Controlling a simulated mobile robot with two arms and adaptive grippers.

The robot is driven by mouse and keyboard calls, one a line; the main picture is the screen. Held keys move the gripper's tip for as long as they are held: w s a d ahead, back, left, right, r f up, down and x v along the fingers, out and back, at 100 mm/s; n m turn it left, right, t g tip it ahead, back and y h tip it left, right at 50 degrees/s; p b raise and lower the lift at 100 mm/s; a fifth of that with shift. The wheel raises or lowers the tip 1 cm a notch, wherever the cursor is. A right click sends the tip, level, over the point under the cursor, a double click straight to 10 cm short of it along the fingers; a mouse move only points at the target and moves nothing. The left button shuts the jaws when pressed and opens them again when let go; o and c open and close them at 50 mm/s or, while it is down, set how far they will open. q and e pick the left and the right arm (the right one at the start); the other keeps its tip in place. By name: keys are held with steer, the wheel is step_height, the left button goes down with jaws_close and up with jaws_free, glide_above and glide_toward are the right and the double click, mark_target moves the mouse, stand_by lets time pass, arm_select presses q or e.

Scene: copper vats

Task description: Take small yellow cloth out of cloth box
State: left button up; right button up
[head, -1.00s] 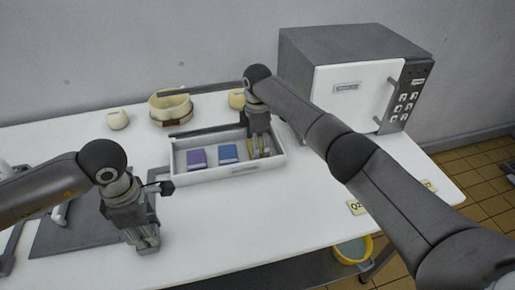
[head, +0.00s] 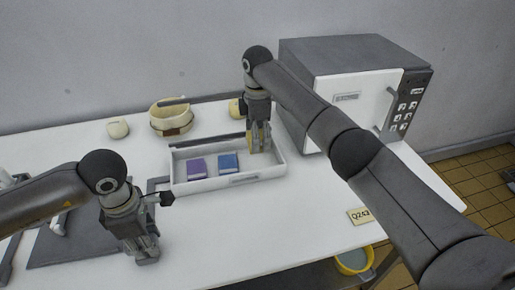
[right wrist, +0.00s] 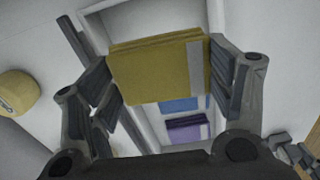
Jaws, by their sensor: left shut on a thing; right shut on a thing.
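The cloth box (head: 232,180) is a long white open tray on the table. My right gripper (head: 259,146) is shut on the small yellow cloth (right wrist: 150,72), which is folded with a pale stripe. It holds the cloth upright at the right end of the box; I cannot tell whether its lower edge clears the rim. A purple cloth (head: 196,168) and a blue cloth (head: 228,161) lie in the box. My left gripper (head: 147,255) points down at the box's front left. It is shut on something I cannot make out.
A grey and white microwave (head: 355,95) stands right of the box. Behind the box are a cream and brown pot (head: 171,118) and a small cream round object (head: 117,128). A dark mat (head: 75,240) lies at left.

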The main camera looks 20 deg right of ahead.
step_height(320, 180, up, 10)
steer(key=s+r, duration=0.3)
steer(key=s, duration=1.3)
stand_by(0.8)
